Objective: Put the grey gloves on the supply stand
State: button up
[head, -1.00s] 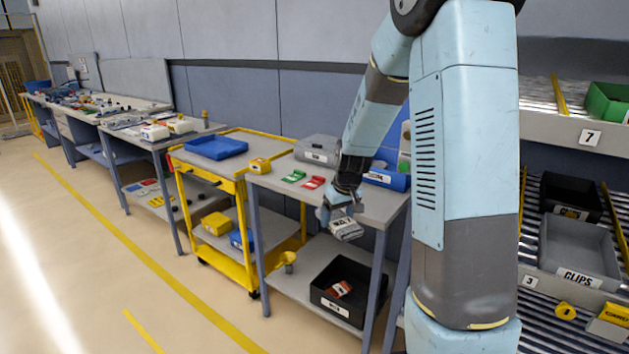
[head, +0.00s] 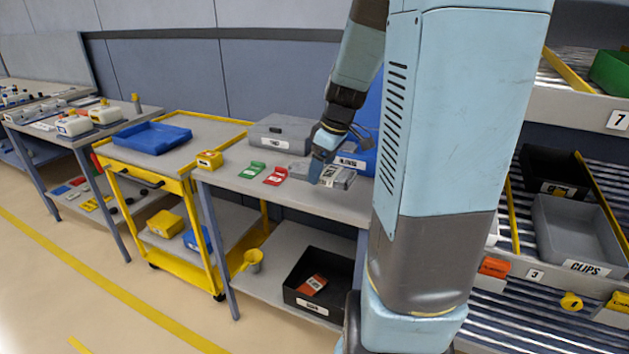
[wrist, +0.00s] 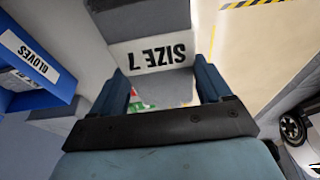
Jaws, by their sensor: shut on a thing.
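My gripper (head: 322,172) is shut on the grey gloves (head: 341,179), a packet that lies between its fingers. In the wrist view the gloves (wrist: 150,54) show a white label reading SIZE 7, upside down, between my fingertips (wrist: 164,88). They are over the right part of the grey-topped stand (head: 235,180), low near its top; I cannot tell if they touch it. A blue bin labelled GLOVES (wrist: 33,62) is close by at left in the wrist view.
On the stand top are a grey case (head: 283,131), a green packet (head: 252,170) and a red packet (head: 276,176). A black bin (head: 312,310) sits on its lower shelf. A yellow cart (head: 115,162) with a blue tray (head: 151,139) stands to the left.

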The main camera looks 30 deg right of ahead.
jog(key=w+d+f, duration=0.3)
jog(key=w+d, duration=0.2)
send_over(328, 192)
jog(key=s, duration=0.2)
jog(key=x, duration=0.4)
jog(key=shift+s+d+f, duration=0.2)
jog(key=shift+f, duration=0.15)
jog(key=shift+w+d+f, duration=0.4)
jog(key=shift+w+f, duration=0.05)
jog(key=shift+f, duration=1.75)
jog(key=shift+f, duration=0.1)
jog(key=o, duration=1)
